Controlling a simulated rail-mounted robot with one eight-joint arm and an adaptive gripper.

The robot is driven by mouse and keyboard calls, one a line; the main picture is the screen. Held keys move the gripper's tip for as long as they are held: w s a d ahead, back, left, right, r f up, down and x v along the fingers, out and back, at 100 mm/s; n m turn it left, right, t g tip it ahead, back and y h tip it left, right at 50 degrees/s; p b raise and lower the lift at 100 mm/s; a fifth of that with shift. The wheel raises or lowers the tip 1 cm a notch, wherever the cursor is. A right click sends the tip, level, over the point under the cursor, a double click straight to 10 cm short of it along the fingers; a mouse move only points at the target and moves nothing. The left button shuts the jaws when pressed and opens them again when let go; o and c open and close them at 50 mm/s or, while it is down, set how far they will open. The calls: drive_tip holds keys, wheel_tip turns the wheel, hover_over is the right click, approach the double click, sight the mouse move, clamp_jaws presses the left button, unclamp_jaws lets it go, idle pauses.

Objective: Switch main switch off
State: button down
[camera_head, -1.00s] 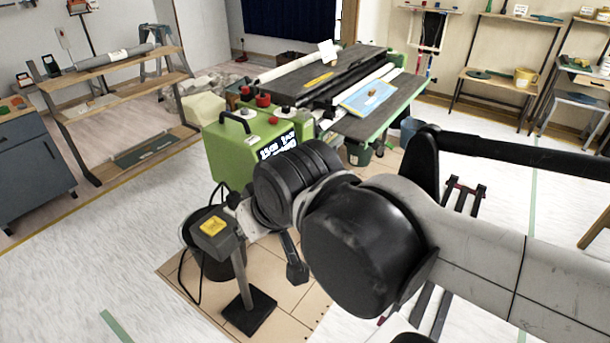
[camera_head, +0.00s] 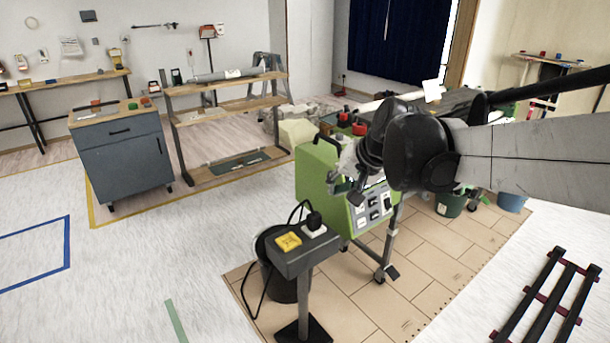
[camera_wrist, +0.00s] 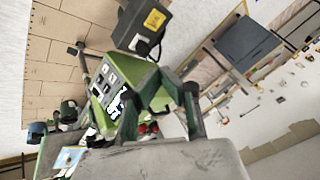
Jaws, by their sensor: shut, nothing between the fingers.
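The green machine (camera_head: 316,178) stands mid-picture in the head view. Its side panel (camera_head: 361,221) bears several dark switches on white plates; which one is the main switch I cannot tell. The panel also shows in the wrist view (camera_wrist: 108,76). My gripper (camera_head: 357,193) is in front of the machine, overlapping the panel's upper left in the head view; contact cannot be made out. In the wrist view my gripper (camera_wrist: 174,84) is shut and empty, its fingers covering part of the green housing.
A grey box on a post (camera_head: 306,256), with a yellow label and black plug, stands in front of the machine; its box shows in the wrist view (camera_wrist: 131,27). A dark cable hangs beside it. A wooden shelf (camera_head: 225,105) and blue-grey cabinet (camera_head: 127,165) stand left. Front-left floor is clear.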

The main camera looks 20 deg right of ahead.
sight(390, 206)
drive_tip(key=w+d+f+m+t+y+b, duration=0.1)
drive_tip(key=w+d+f+m+b, duration=0.1)
drive_tip(key=w+d+f, duration=0.4)
drive_tip(key=w+d+f+m+b, duration=0.2)
drive_tip(key=w+d, duration=0.2)
drive_tip(key=d, duration=0.5)
drive_tip(key=w+d+f+m+t+y+b, duration=0.1)
drive_tip(key=w+d+f+b, duration=0.1)
drive_tip(key=w+d+f, duration=0.35)
drive_tip(key=d+f+m+t+b, duration=0.1)
drive_tip(key=d+f+m+b, duration=0.1)
drive_tip(key=d+f, duration=0.5)
drive_tip(key=s+d+f+m+t+b, duration=0.1)
drive_tip(key=d+f, duration=0.7)
drive_tip(key=d, duration=0.9)
drive_tip(key=shift+f+m+t+b, duration=0.2)
drive_tip(key=shift+m+t+b, duration=0.5)
drive_tip(key=shift+b, duration=0.3)
drive_tip(key=shift+a, duration=0.1)
drive_tip(key=b+x, duration=0.4)
drive_tip(key=x, duration=1)
drive_tip(key=shift+d, duration=0.2)
drive_tip(key=shift+f, duration=0.1)
